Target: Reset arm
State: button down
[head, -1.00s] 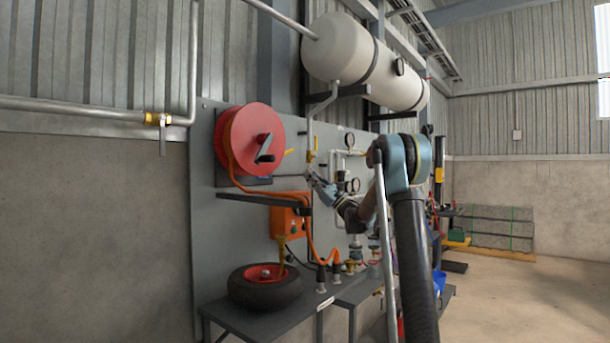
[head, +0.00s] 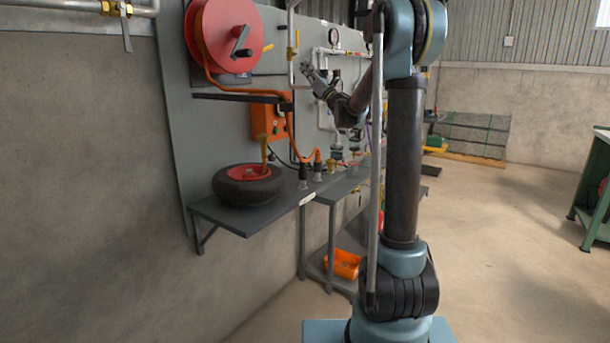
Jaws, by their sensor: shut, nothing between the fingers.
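My gripper (head: 308,72) is at the end of my bent arm, left of my upright column. It is shut and empty. It points up and to the left, in front of the grey panel, close in the picture to the vertical pipe with the yellow handle (head: 292,52). I cannot tell whether it touches the pipe, but a small gap seems to show. My forearm reaches up-left from behind the column.
A red hose reel (head: 224,35) hangs on the panel left of my gripper, above an orange box (head: 268,122). A black wheel (head: 249,190) lies on a grey shelf (head: 262,218). An orange bin (head: 344,264) stands lower. The floor (head: 500,250) at right is open, up to a green bench (head: 592,190).

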jog(key=s+d+f+m+g+h, duration=0.2)
jog(key=s+d+f+m+h, duration=0.7)
jog(key=m, duration=0.4)
jog(key=s+d+f+m+g+h, duration=0.1)
jog(key=s+d+f+m+h, duration=0.75)
jog(key=m, duration=0.55)
jog(key=s+f+m+g, duration=0.6)
jog(key=s+f, duration=0.9)
jog(key=s, duration=0.3)
jog(key=s+f+m+g, duration=0.7)
jog(key=s+f+m, duration=0.1)
jog(key=s+f, duration=0.8)
jog(key=s+d, duration=0.1)
jog(key=s, duration=0.1)
jog(key=shift+s, duration=0.3)
